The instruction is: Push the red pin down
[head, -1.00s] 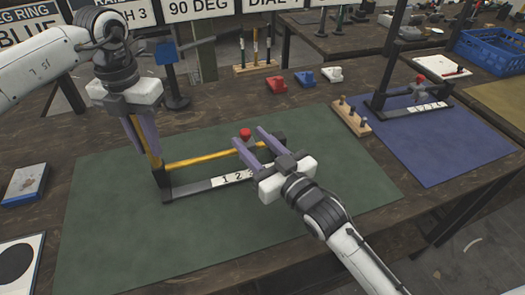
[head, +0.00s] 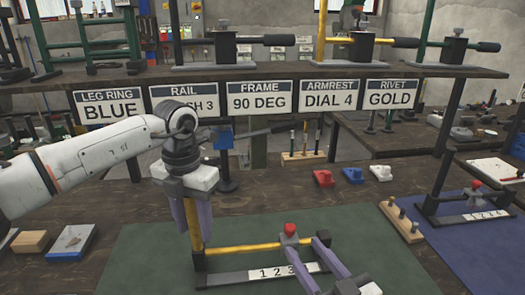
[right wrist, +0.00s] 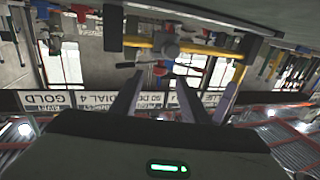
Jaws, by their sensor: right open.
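The red pin (head: 290,229) stands upright on a grey slider on the yellow rail (head: 240,247) of a small frame, above a black base with a numbered strip (head: 272,273). My left gripper (head: 194,222) points down, its purple fingers close on both sides of the frame's yellow upright. My right gripper (head: 302,240) is open, its fingertips at the slider, just below and right of the pin; contact is unclear. In the right wrist view, which is upside down, the red pin (right wrist: 160,70) appears beyond the open fingers of my right gripper (right wrist: 160,80).
The green mat (head: 150,262) lies under the frame. A second frame (head: 475,205) stands on a blue mat at right, beside a wooden peg block (head: 402,220). Red, blue and white small parts lie behind. A shelf with signs (head: 263,98) spans the back.

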